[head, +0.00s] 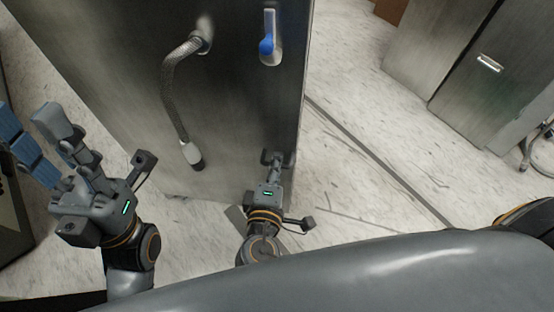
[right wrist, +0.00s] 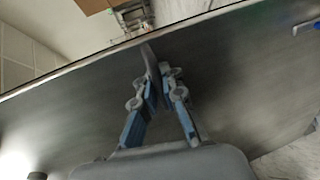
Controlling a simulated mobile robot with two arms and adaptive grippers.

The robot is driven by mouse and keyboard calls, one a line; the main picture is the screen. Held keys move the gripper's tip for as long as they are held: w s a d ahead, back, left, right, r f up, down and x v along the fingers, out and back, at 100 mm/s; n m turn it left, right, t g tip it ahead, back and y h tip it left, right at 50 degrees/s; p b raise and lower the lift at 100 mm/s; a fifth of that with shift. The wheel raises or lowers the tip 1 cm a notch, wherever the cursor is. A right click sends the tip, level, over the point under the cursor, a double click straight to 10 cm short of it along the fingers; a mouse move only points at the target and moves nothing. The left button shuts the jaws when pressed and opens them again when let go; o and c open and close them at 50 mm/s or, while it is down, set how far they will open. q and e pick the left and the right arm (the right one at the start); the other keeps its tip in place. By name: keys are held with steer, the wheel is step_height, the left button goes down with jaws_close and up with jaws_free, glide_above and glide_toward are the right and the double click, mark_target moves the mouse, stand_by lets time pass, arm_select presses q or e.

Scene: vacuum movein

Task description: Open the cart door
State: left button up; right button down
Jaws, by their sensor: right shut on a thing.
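The cart door (head: 235,110) is a tall grey metal panel in the middle of the head view, with a blue lever (head: 267,46) near its upper right edge. It fills much of the right wrist view as a dark panel (right wrist: 75,100). My right gripper (head: 278,157) is at the panel's lower right, near its edge. Its fingers (right wrist: 160,72) are close together and shut on a part of the door; the fingers hide the exact grip. My left gripper (head: 27,112) is open and empty, left of the panel and apart from it.
Metal cabinets (head: 490,90) stand at the upper right. The pale floor (head: 350,130) right of the panel is mostly clear.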

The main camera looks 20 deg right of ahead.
steer(key=c, duration=1.7)
jaws_free()
steer(key=shift+r, duration=0.1)
steer(key=shift+c, duration=0.2)
steer(key=v, duration=0.7)
steer(key=shift+s, duration=0.25)
steer(key=shift+c, duration=0.4)
